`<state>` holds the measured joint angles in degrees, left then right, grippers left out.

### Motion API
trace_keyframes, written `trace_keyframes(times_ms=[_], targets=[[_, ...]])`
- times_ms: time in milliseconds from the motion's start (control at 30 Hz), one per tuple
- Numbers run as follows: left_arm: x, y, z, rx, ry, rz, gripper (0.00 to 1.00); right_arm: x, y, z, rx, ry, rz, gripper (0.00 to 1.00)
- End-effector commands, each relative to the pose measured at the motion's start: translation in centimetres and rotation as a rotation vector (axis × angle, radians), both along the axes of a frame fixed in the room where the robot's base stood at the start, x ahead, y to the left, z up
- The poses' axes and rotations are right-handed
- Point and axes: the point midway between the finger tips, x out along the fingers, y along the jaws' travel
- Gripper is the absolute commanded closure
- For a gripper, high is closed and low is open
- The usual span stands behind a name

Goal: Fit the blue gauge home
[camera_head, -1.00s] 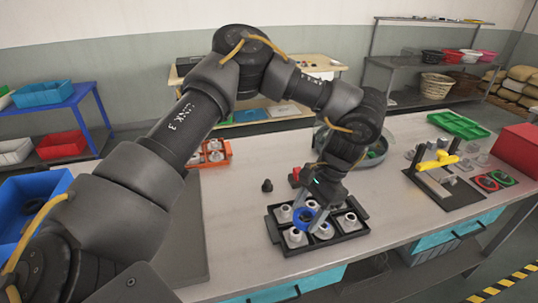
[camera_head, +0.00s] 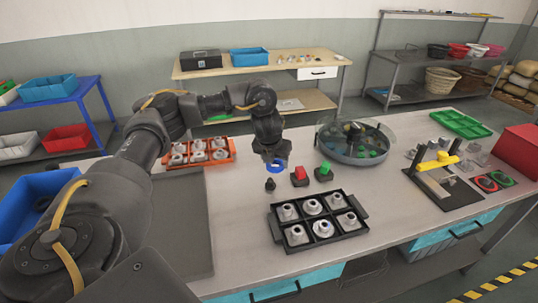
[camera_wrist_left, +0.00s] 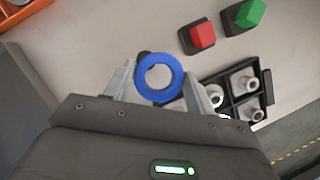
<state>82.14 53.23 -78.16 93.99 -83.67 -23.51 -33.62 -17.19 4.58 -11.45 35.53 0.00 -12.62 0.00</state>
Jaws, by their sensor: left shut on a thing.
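The blue gauge (camera_head: 275,169) is a ring. My left gripper (camera_head: 275,161) is shut on it and holds it above the table, behind the black tray. In the left wrist view the blue ring (camera_wrist_left: 158,93) sits between the two fingertips, its open middle facing the camera. The black tray (camera_head: 321,249) holds several grey flanged parts in its compartments. A small dark peg-like piece (camera_head: 270,185) stands on the table just below the ring in the head view. My right gripper is not in view.
A red button (camera_head: 299,176) and a green button (camera_head: 324,173) stand right of the gripper. A round tank (camera_head: 355,151) is behind them. An orange tray (camera_head: 206,162) of grey parts is at left. A yellow-barred fixture (camera_head: 437,162) stands at right.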

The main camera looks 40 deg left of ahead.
Motion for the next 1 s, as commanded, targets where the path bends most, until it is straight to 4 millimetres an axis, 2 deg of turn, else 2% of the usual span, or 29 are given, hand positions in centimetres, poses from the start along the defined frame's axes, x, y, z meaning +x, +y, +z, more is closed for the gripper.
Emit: trace_keyframes(times_ms=[33, 200, 567, 767, 1000], targets=[[-0.1, 0.8, 0.0, -0.004, 0.002, -0.032, 0.75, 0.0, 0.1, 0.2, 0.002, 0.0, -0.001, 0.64], [0.1, 2.3, 0.2, -0.002, -0.001, -0.123, 0.75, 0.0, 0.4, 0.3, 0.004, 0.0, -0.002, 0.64], [0.2, 2.5, -0.2, -0.001, -0.001, -0.151, 0.75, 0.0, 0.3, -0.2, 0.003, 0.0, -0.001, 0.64], [0.2, 2.5, -1.6, -0.001, 0.0, -0.151, 0.75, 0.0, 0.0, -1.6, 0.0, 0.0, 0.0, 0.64], [0.2, 2.5, -4.2, -0.001, 0.0, -0.151, 0.75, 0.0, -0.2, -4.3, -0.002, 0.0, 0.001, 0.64]])
